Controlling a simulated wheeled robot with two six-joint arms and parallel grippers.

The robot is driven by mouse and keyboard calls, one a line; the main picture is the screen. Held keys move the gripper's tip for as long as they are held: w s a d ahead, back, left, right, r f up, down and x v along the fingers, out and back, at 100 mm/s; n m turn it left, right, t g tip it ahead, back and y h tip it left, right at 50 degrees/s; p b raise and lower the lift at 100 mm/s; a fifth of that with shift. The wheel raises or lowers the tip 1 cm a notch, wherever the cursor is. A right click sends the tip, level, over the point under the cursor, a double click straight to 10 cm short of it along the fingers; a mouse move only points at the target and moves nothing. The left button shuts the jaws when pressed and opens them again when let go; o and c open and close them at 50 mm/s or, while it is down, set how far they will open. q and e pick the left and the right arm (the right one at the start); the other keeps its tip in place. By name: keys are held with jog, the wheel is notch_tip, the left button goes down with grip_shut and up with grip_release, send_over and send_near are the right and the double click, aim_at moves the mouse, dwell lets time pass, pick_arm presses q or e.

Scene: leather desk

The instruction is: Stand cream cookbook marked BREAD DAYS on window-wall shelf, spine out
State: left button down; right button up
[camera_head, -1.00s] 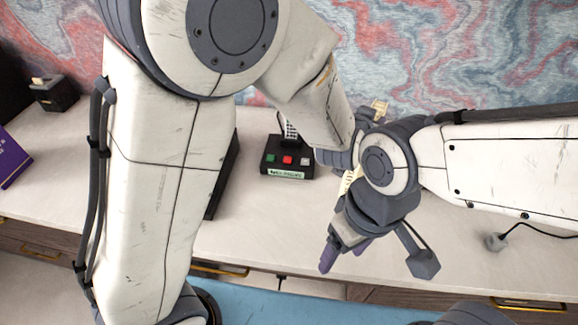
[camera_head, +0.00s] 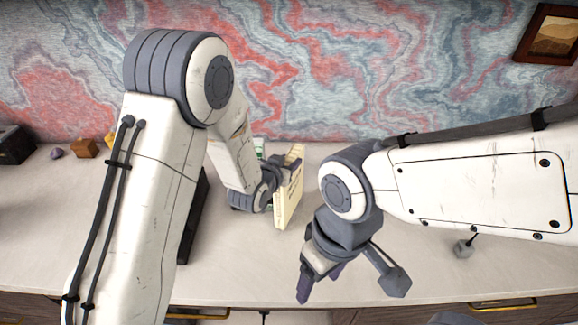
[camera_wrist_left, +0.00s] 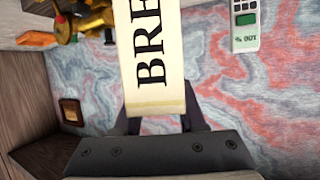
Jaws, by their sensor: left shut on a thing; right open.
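The cream cookbook (camera_head: 289,196) is upright and slightly tilted above the desk, in the middle of the head view. My left gripper (camera_head: 286,166) is shut on it. In the left wrist view the cookbook's cream spine (camera_wrist_left: 152,60) shows large black letters "BRE", and the rest of the title is cut off. The fingers of my left gripper (camera_wrist_left: 160,122) are on both sides of it. My right gripper (camera_head: 319,287) is open and empty over the front of the desk, right of the cookbook. I cannot make out the window-wall shelf.
A small grey object with a cable (camera_head: 464,248) lies at right. A picture frame (camera_head: 546,33) hangs on the marbled wall.

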pick_arm(q)
jog(key=shift+f, duration=1.05)
jog(key=shift+f, duration=0.2)
jog(key=shift+c, duration=2.4)
grip_release()
